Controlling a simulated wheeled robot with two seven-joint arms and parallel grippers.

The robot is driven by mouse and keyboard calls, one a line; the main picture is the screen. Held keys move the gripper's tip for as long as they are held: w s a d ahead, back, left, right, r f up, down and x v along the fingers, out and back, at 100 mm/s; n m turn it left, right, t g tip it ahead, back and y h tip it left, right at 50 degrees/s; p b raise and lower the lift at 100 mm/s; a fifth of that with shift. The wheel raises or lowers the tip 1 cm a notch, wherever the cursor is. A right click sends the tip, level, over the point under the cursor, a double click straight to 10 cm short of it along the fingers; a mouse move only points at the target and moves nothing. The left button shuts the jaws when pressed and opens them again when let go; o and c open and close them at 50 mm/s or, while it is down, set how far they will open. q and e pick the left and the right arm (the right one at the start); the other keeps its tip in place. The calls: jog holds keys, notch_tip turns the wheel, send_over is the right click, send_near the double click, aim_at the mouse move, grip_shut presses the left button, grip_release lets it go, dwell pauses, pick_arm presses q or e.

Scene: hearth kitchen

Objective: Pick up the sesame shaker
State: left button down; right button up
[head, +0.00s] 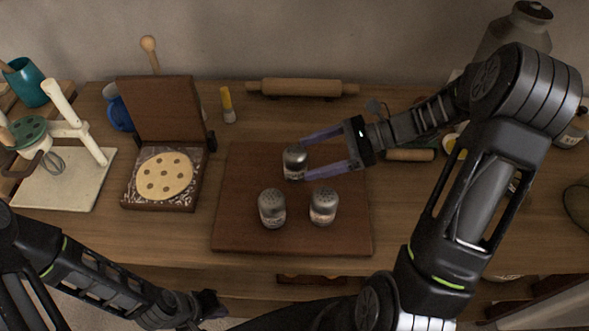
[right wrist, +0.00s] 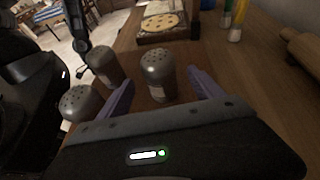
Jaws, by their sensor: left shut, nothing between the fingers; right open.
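Three metal-topped shakers stand upright on a brown board (head: 235,185): a back one (head: 294,165), a front left one (head: 272,209) and a front right one (head: 323,207). I cannot tell from their labels which holds sesame. My right gripper (head: 306,159) is open, its purple fingers pointing at the back shaker from the right. In the right wrist view this shaker (right wrist: 158,78) appears between the fingertips, with no clear contact. The other two shakers (right wrist: 105,66) (right wrist: 80,103) are outside the left finger there. My left gripper (head: 207,306) is shut and empty, low in front of the counter.
An open wooden box (head: 155,105) with a round dotted flatbread (head: 164,176) stands left of the board.

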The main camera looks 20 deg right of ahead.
aim_at(284, 176)
jog(key=shift+f, duration=0.25)
jog(key=shift+a, duration=0.1)
jog(key=shift+w+a+f, duration=0.1)
jog(key=shift+a+f, duration=0.05)
jog(key=shift+a, duration=0.15)
jog(key=shift+x, duration=0.9)
jog(key=p+x, duration=0.1)
jog(key=x, duration=0.3)
jog(key=shift+f+p, duration=0.15)
jog(key=shift+p, duration=0.25)
jog(key=shift+w+a+f, duration=0.25)
jog(key=shift+a, duration=0.2)
